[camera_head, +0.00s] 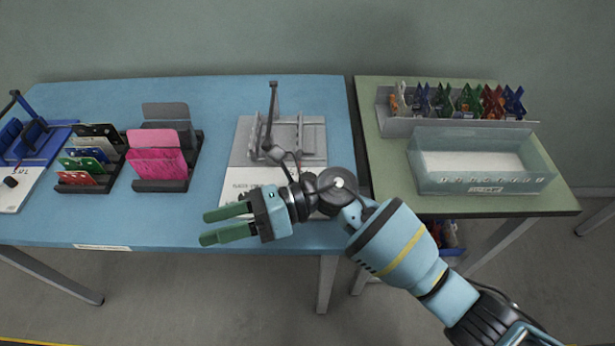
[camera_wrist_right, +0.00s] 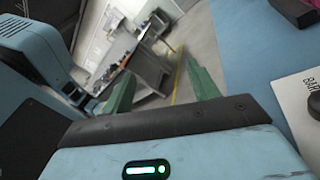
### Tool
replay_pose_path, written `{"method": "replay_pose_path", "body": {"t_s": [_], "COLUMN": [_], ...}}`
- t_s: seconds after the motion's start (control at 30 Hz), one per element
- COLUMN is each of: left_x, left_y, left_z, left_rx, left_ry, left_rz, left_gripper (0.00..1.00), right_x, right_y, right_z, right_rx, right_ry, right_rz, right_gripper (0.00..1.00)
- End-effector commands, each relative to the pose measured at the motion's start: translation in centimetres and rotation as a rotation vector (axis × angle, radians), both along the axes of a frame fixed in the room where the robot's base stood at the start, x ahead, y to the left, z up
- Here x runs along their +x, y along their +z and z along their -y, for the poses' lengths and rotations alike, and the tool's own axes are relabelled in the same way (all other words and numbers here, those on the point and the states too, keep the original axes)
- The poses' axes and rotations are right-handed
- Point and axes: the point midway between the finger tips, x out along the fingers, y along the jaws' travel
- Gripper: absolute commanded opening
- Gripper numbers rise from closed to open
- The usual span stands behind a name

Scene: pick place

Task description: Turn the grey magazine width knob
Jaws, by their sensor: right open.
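The grey magazine (camera_head: 300,135) stands on the blue table, right of its middle, with an upright dark lever. Its white base plate (camera_head: 240,178) carries print and is partly covered by my right arm. No width knob of this magazine shows in the head view; that part of the plate is hidden. In the right wrist view a dark round piece (camera_wrist_right: 315,105), perhaps the knob, is cut by the right edge on a white printed plate (camera_wrist_right: 297,95). My right gripper (camera_head: 207,228) is open and empty, its green fingers pointing left over the table's front edge. My left gripper is out of view.
A blue magazine (camera_head: 35,140) with a dark knob (camera_head: 11,182) is at the far left. Racks of coloured cards (camera_head: 85,165) and pink cards (camera_head: 155,155) stand beside it. The green table (camera_head: 390,200) holds a clear bin (camera_head: 480,185) and a grey clip rack (camera_head: 405,125).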

Motion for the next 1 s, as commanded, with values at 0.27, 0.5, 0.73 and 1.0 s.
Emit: {"method": "replay_pose_path", "body": {"t_s": [0.27, 0.5, 0.73, 1.0], "left_x": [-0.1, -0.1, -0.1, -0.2], "left_y": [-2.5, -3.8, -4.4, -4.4], "left_z": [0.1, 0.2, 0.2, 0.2], "left_rx": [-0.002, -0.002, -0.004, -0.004], "left_ry": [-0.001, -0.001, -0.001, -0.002], "left_rz": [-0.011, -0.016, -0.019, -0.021], "left_gripper": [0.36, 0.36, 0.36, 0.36], "right_x": [4.3, 11.5, 15.4, 16.0], "right_y": [-4.3, -3.6, -0.8, -0.2], "right_z": [2.5, 8.7, 12.9, 13.6], "right_rx": [-0.436, -0.869, -1.129, -1.174], "right_ry": [0.338, 0.567, 0.663, 0.677], "right_rz": [0.603, 0.953, 1.073, 1.085], "right_gripper": [0.59, 0.59, 0.59, 0.59]}}
